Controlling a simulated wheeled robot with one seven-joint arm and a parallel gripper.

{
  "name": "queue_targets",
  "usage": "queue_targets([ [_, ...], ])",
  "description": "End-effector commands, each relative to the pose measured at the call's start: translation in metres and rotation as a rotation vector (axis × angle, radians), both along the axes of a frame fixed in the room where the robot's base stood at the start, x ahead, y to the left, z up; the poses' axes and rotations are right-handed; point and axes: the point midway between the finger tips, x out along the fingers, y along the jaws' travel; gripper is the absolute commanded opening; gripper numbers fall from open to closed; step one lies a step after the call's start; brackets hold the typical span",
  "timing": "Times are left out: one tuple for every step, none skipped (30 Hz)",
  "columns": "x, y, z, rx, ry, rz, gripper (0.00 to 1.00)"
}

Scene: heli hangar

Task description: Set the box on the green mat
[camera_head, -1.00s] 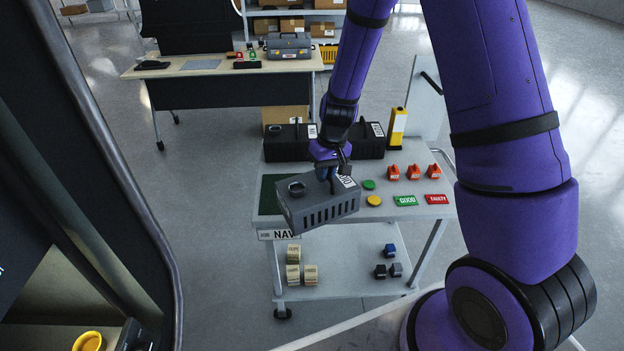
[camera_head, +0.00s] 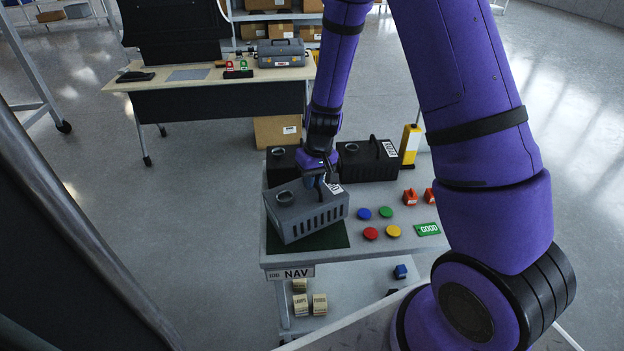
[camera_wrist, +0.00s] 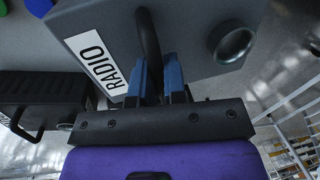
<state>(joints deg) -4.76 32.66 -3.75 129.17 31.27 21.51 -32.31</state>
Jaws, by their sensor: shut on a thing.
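The grey box (camera_head: 306,216) has vent slots along its front, a round port on top and a white label. The label reads RADIO in the wrist view, where the box (camera_wrist: 185,40) fills the upper middle. My gripper (camera_head: 318,181) is shut on the box's dark handle; its blue fingers (camera_wrist: 160,80) sit on either side of the handle bar. The green mat (camera_head: 325,238) lies on the cart top, its front and right parts showing. The box is over the mat, slightly tilted, and hides the rest. I cannot tell whether it touches the mat.
Two black boxes (camera_head: 368,161) stand behind on the cart. Coloured discs (camera_head: 386,212), a GOOD plate (camera_head: 428,229) and orange pieces (camera_head: 410,197) lie right of the mat. A yellow and white block (camera_head: 410,143) stands behind right. The cart's front edge (camera_head: 350,254) is close to the mat.

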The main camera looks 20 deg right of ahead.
Motion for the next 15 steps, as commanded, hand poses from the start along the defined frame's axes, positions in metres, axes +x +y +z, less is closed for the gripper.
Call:
queue_targets([
  [0.0,0.001,-0.002,0.0,0.0,0.0,0.0],
  [0.0,0.001,-0.003,0.0,0.0,0.001,0.0],
  [0.0,0.002,-0.007,0.001,0.001,0.001,0.0],
  [-0.001,0.003,-0.01,0.001,0.002,0.002,0.0],
  [-0.001,0.004,-0.013,0.001,0.003,0.002,0.0],
  [-0.001,0.005,-0.017,0.0,0.002,0.001,0.0],
  [-0.001,0.006,-0.021,0.0,0.002,0.002,0.0],
  [-0.001,0.008,-0.024,0.001,0.003,0.003,0.0],
  [-0.001,0.009,-0.028,0.001,0.002,0.004,0.0],
  [-0.001,0.01,-0.03,0.001,0.001,0.004,0.0],
  [-0.001,0.01,-0.032,0.001,0.001,0.003,0.0],
  [-0.001,0.011,-0.033,0.0,-0.001,0.004,0.0],
  [-0.001,0.011,-0.034,0.0,-0.001,0.004,0.0],
  [-0.001,0.011,-0.034,0.0,-0.001,0.004,0.0],
  [-0.001,0.011,-0.034,0.0,-0.001,0.005,0.0],
])
